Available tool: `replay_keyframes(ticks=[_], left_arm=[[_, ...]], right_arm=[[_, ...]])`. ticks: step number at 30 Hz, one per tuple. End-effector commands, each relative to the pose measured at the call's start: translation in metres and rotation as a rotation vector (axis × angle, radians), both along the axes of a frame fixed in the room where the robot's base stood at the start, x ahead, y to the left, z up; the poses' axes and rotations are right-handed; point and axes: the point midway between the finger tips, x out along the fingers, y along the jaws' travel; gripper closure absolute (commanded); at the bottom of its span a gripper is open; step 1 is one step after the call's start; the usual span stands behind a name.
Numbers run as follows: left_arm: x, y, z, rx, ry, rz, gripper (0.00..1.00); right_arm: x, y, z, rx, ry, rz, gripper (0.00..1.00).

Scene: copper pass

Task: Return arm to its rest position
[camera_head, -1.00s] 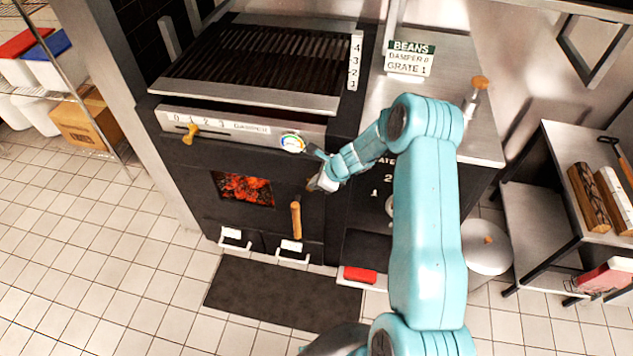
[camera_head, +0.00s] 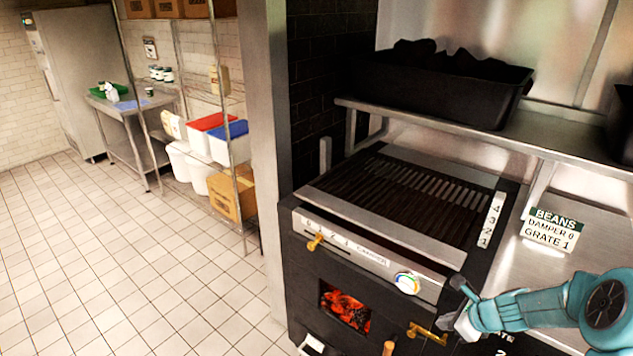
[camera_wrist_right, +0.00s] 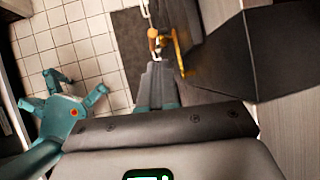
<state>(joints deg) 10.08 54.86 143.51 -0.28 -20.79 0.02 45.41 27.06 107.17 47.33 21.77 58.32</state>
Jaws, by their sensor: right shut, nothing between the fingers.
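My right gripper (camera_head: 456,326) is in front of the grill oven, at the lower right of the head view. Its fingers are shut and empty; they also show closed together in the right wrist view (camera_wrist_right: 158,82). A brass latch (camera_head: 427,334) on the oven front is just left of the fingertips in the head view. It looks close, but I cannot tell whether they touch. The teal right arm (camera_head: 545,306) reaches in from the right edge. My left gripper is not in view.
The grill (camera_head: 405,190) has a brass damper lever (camera_head: 316,241), a round gauge (camera_head: 407,283) and a window with glowing coals (camera_head: 345,306). A black tray (camera_head: 440,92) sits on the shelf above. A "BEANS" sign (camera_head: 550,230) stands right. The tiled floor (camera_head: 120,260) at left is clear.

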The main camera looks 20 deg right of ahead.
Motion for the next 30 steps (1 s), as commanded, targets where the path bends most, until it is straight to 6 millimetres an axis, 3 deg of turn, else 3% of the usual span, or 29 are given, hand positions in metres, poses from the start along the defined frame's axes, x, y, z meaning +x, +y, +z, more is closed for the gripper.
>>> replay_keyframes(ticks=[2,4,8,12,15,18,20,23,26,30], left_arm=[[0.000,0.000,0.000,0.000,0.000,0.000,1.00],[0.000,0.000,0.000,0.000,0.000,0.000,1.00],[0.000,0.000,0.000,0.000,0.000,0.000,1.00],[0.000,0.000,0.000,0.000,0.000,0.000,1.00],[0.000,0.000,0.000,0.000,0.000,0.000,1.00],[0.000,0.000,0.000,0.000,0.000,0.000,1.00],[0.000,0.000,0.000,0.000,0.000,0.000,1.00],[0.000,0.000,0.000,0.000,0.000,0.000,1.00],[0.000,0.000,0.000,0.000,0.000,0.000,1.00],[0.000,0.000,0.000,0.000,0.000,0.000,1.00]], right_arm=[[0.011,0.018,-0.001,0.010,-0.005,0.040,1.00],[0.025,0.051,-0.009,0.036,0.002,0.107,1.00],[0.022,0.147,-0.045,0.105,0.086,0.316,1.00],[-0.027,0.246,-0.092,0.051,0.193,0.699,1.00],[-0.085,0.302,-0.122,-0.059,0.211,1.106,1.00],[-0.149,0.339,-0.142,-0.209,0.114,1.618,1.00],[-0.175,0.349,-0.146,-0.310,-0.015,1.897,1.00],[-0.179,0.350,-0.144,-0.475,-0.212,2.138,1.00],[-0.166,0.350,-0.144,-0.600,-0.316,2.237,1.00],[-0.163,0.349,-0.144,-0.630,-0.339,2.268,1.00]])
